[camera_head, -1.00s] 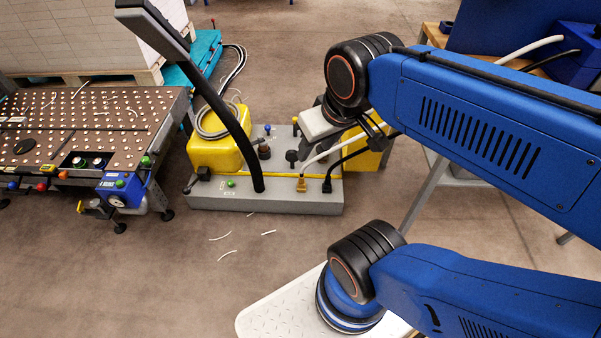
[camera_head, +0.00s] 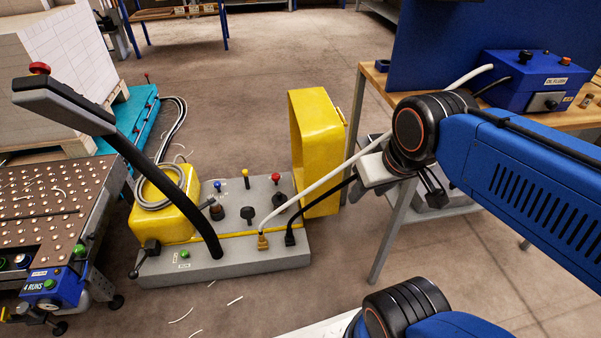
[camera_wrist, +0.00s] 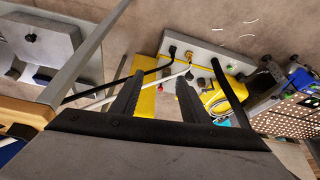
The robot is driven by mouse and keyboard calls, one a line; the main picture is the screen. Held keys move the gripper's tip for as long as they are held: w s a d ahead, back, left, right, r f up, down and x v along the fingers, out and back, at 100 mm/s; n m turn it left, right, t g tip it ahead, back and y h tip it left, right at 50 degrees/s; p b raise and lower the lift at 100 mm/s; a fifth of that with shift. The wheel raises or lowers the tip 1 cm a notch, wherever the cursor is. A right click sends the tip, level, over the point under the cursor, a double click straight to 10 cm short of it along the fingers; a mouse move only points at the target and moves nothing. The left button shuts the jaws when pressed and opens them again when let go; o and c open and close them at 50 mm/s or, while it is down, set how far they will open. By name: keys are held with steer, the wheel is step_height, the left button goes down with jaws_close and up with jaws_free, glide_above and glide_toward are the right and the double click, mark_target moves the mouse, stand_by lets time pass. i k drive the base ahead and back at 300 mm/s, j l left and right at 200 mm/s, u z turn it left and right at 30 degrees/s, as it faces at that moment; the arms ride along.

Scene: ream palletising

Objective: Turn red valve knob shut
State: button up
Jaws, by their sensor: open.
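A grey floor unit (camera_head: 210,263) carries small upright knobs in the head view. One has a red top (camera_head: 275,177); beside it stand a yellow-topped knob (camera_head: 245,173) and a blue-topped one (camera_head: 217,186). Whether the red knob is open or shut cannot be told. My gripper (camera_head: 434,195) is up and to the right of the unit, pointing down, apart from the knobs. In the wrist view my gripper (camera_wrist: 160,76) has its two dark fingers spread with nothing between them.
A tall yellow frame (camera_head: 325,150) stands just behind the unit's right end. White and black cables run from the unit up past my arm. A black lever handle (camera_head: 170,165) rises at the left. A wooden-topped table (camera_head: 480,115) with a blue box (camera_head: 530,80) is at right.

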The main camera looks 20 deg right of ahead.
mark_target(275, 177)
steer(key=i+j+u, duration=0.15)
steer(key=i+j, duration=0.15)
steer(key=i+j+u, duration=0.1)
steer(key=i, duration=0.45)
steer(key=j, duration=0.1)
